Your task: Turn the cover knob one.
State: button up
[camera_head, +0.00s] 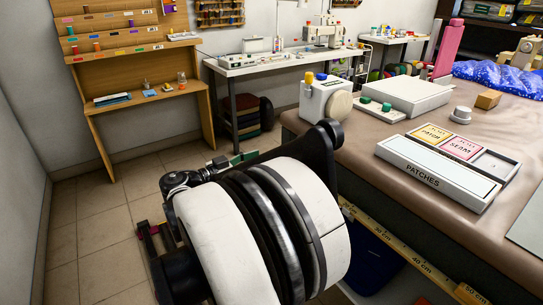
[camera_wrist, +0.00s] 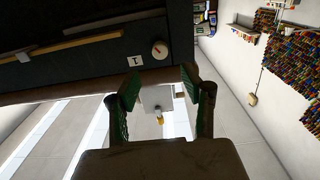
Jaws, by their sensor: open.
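In the wrist view a small round pale knob with a red mark (camera_wrist: 160,50) sits on a dark panel (camera_wrist: 90,52). A white label (camera_wrist: 135,61) that looks like a "1" is beside it. My gripper (camera_wrist: 160,84) is open, with green-padded fingers spread apart and nothing held between them. The knob appears just beyond the gap between the fingertips, apart from them. In the head view my green fingertips (camera_head: 232,160) show only partly behind my arm. I cannot make out the knob there.
A white device with yellow and blue knobs (camera_head: 325,98) stands on the corner of the brown-topped table (camera_head: 345,152). A patches tray (camera_head: 437,172) lies on the table. Tiled floor is open at left.

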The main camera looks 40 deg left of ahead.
jog(key=shift+v, duration=1)
